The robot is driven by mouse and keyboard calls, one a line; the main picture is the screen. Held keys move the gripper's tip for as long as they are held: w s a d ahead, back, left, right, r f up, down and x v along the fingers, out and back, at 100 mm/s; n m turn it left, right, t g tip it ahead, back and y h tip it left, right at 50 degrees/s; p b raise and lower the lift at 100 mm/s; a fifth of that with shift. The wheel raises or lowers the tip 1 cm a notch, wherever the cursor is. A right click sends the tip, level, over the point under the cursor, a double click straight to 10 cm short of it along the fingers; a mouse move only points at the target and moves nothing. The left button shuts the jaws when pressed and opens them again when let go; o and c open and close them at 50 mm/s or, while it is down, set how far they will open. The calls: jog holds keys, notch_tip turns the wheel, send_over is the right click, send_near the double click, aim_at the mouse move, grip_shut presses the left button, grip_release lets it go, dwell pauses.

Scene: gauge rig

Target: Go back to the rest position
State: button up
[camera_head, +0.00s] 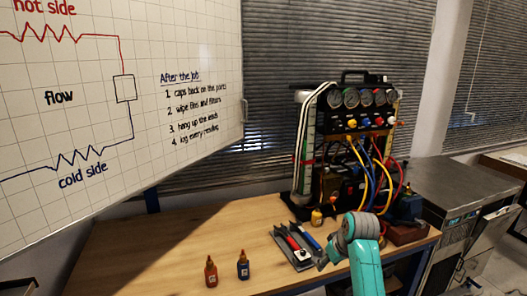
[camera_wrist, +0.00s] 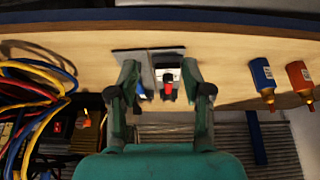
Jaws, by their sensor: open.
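My gripper (camera_wrist: 162,80) is open in the wrist view, its two teal and dark fingers spread apart with nothing held between them. Beyond the fingers, a grey tray (camera_wrist: 147,62) with a red-tipped tool (camera_wrist: 168,80) and a blue tool shows on the bench. In the head view my teal arm reaches over the front right of the bench, just right of the tray (camera_head: 301,264), with its end mostly hidden behind the wrist. The gauge rig (camera_head: 345,125) stands at the back of the bench with several dials and coloured hoses.
An orange bottle (camera_head: 211,272) and a blue bottle (camera_head: 243,266) stand on the front of the wooden bench (camera_head: 160,250). A small yellow bottle (camera_head: 317,217) stands by the rig. A whiteboard (camera_head: 150,60) hangs at left. The bench's left part is clear.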

jog(key=s+a+f+m+t, duration=0.1)
jog(key=s+f, duration=0.4)
jog(key=f, duration=0.4)
jog(key=s+f+t, duration=0.1)
jog(key=s+f, duration=0.5)
jog(key=f, duration=0.2)
jog(key=s+f+m+t+h, duration=0.15)
jog(key=s+f, duration=0.25)
jog(key=s, duration=0.9)
jog(key=s+f+m+t, duration=0.1)
jog(key=s+f+t, duration=0.2)
jog(key=s, duration=1)
jog(key=s+r+t, duration=0.3)
jog(key=s+r, duration=1.7)
jog(key=s, duration=0.4)
jog(key=shift+s+a+m+t, duration=0.25)
jog(key=shift+a+m+t, duration=0.1)
jog(key=shift+m, duration=0.1)
jog(key=shift+d+r, duration=0.1)
